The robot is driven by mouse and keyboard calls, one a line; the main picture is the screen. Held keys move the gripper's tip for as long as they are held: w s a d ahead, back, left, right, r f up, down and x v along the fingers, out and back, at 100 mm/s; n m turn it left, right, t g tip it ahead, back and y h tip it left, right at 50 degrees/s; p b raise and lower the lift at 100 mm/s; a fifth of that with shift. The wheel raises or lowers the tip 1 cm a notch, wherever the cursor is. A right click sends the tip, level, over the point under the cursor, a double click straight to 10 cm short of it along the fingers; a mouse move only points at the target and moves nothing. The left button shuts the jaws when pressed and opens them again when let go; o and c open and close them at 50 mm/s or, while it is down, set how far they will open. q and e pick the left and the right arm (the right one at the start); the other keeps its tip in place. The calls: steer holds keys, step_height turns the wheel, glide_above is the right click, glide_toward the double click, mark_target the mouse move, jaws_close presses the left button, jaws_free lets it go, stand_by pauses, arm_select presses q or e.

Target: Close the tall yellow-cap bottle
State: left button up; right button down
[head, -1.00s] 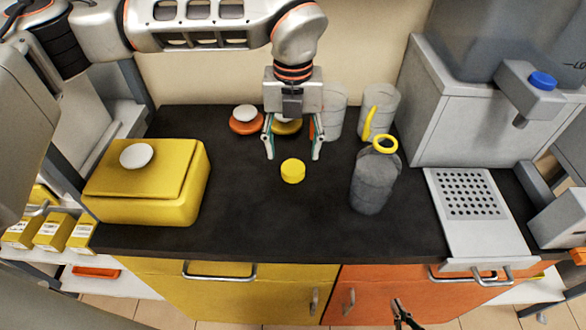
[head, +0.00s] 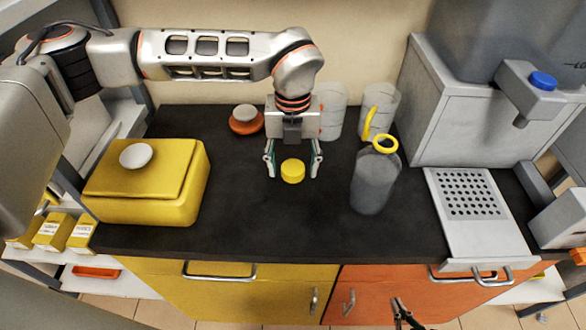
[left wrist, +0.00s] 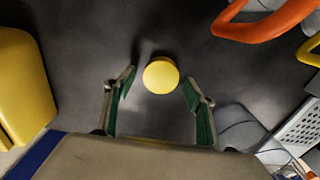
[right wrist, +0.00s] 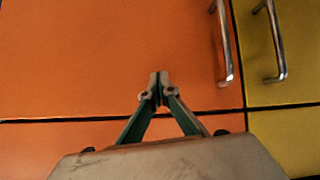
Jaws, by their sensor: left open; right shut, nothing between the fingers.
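The yellow cap (head: 293,170) lies on the dark worktop (head: 250,205), left of the tall grey bottle (head: 372,188). The bottle stands upright with an open mouth and a yellow ring at its neck. My left gripper (head: 292,175) points down, open, with one finger on each side of the cap. In the left wrist view the cap (left wrist: 160,75) sits between the open fingertips (left wrist: 160,80), with gaps on both sides. My right gripper (head: 400,304) is low in front of the orange cabinet; the right wrist view shows its fingertips (right wrist: 158,80) together and empty.
Two clear jugs (head: 332,112) (head: 380,105) stand behind the bottle. A grey machine with a perforated tray (head: 450,235) is at right. The worktop's front middle is clear.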

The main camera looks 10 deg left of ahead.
mark_target(293, 169)
arm_select(q)
steer(key=shift+c, duration=0.3)
steer(key=c, duration=0.8)
step_height(293, 169, up, 10)
steer(key=shift+r, duration=0.1)
